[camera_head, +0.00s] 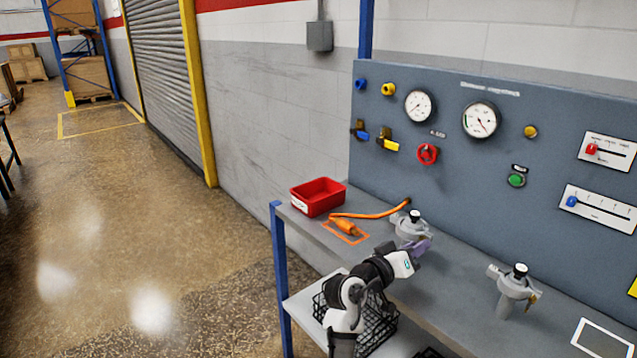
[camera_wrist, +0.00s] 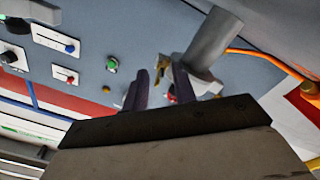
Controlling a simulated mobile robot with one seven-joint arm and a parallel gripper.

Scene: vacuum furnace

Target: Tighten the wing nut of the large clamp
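Two grey clamped pipe fittings with black tops stand on the bench. One (camera_head: 410,226) is by the orange hose; the other, nearer fitting (camera_head: 517,284) is to its right, with a brass-coloured wing piece (camera_head: 533,296). I cannot tell for certain which carries the large clamp. My gripper (camera_head: 422,247) is at the hose-side fitting, partly hiding it. In the wrist view, its two purple fingers (camera_wrist: 161,82) are apart, with a brass-coloured piece, likely the wing nut (camera_wrist: 162,64), near their tips. A grey pipe (camera_wrist: 212,42) rises beside the right finger. Contact with the nut is unclear.
A red bin (camera_head: 318,197) and an orange tool (camera_head: 345,228) in an orange outline lie at the bench's left end. An orange hose (camera_head: 370,214) runs to the hose-side fitting. A panel (camera_head: 460,160) with gauges, valves and switches stands behind. A black wire basket (camera_head: 380,335) is below.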

